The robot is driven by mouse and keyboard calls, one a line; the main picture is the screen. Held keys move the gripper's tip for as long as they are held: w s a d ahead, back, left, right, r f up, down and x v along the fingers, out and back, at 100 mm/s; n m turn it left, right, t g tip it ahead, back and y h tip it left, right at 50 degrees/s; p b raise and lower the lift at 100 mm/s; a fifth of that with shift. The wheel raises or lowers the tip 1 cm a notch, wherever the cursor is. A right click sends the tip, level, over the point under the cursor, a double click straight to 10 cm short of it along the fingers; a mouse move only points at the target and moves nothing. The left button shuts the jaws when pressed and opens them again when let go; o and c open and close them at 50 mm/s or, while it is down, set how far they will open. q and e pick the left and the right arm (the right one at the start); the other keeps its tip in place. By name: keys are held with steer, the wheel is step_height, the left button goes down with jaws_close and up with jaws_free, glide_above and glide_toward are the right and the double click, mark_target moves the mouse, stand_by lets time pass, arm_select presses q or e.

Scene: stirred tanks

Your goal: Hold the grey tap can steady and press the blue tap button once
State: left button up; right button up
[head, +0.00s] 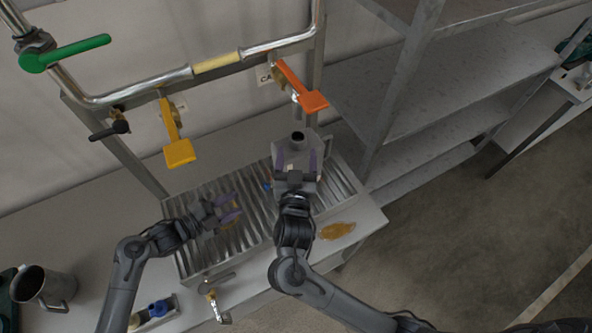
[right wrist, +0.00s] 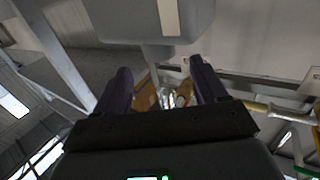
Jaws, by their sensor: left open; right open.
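The grey tap can (head: 297,146), with a dark round opening on top, stands on the ribbed metal drainer. In the right wrist view its grey body (right wrist: 150,18) with a pale label fills the top, just beyond the fingertips. A small blue spot, seemingly the blue tap button (head: 267,186), shows at the can's lower left, beside a red bit. My right gripper (head: 295,164) is open at the can's near side; I cannot tell whether it touches. My left gripper (head: 228,208) is open over the drainer, left of the blue spot and apart from it.
The ribbed drainer (head: 187,238) has an amber patch (head: 338,230) at its right. Yellow (head: 179,152) and orange (head: 313,101) levers hang from the pipe behind; a green lever (head: 80,50) is upper left. A steel mug (head: 45,288) stands lower left. Metal shelving (head: 440,105) stands right.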

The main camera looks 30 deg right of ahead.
mark_target(297, 144)
steer(key=shift+x, duration=2.45)
jaws_close()
arm_select(q)
jaws_close()
stand_by(0.7)
